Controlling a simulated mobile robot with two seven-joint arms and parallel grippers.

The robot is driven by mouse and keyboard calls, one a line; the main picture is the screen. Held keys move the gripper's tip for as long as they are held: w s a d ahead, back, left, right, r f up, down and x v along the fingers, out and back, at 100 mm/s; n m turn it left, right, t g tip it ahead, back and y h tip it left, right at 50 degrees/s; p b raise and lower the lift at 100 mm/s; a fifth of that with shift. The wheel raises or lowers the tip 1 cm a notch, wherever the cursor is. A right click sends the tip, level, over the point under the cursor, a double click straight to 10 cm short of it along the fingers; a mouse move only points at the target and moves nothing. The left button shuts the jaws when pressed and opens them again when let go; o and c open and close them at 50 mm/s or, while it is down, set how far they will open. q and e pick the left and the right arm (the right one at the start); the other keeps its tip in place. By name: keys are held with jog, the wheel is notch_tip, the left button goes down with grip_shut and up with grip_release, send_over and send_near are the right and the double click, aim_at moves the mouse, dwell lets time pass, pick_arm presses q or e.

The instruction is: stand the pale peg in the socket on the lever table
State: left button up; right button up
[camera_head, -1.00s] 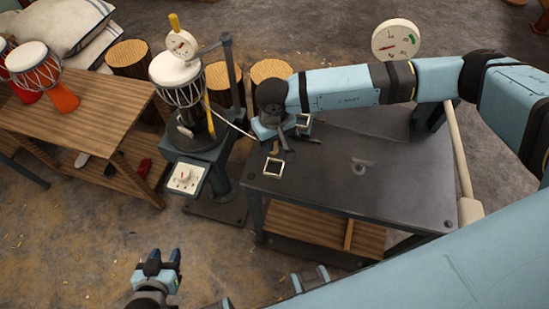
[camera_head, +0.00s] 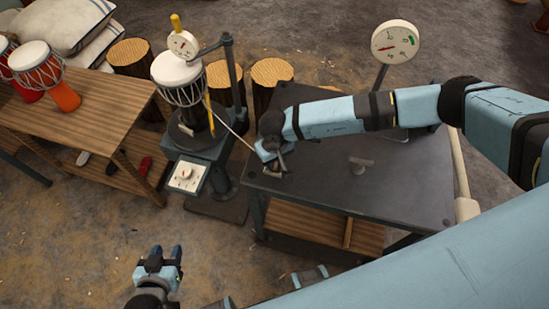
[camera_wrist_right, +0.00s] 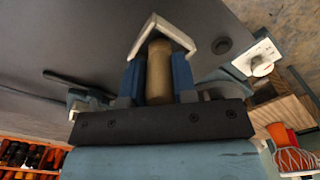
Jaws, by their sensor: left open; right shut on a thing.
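My right gripper (camera_head: 274,164) is low over the near left corner of the dark lever table (camera_head: 410,190). In the right wrist view it is shut on the pale peg (camera_wrist_right: 158,78), a tan cylinder between blue fingers. The peg's far end lies within the outline of the white square socket rim (camera_wrist_right: 176,32). I cannot tell whether the end is inside the socket or just above it. In the head view the gripper hides the peg and most of the socket. My left gripper (camera_head: 167,253) is open and empty, low at the bottom left, away from the table.
A drum stand with a goblet drum (camera_head: 180,90) and a dial box (camera_head: 187,177) stands left of the lever table. A round gauge (camera_head: 395,42) rises behind it. A pale lever (camera_head: 460,165) is at its right side. A small grey fitting (camera_head: 361,163) sits mid-table.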

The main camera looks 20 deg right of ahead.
jog(key=shift+f, duration=0.25)
jog(key=o, duration=0.9)
jog(key=shift+r, duration=0.1)
jog(key=shift+r, duration=0.3)
jog(key=shift+w+r, duration=0.1)
jog(key=shift+r, duration=0.2)
notch_tip(320, 180, up, 11)
jog(key=shift+r+b, duration=0.1)
jog(key=shift+b, duration=0.8)
jog(key=shift+a, duration=0.1)
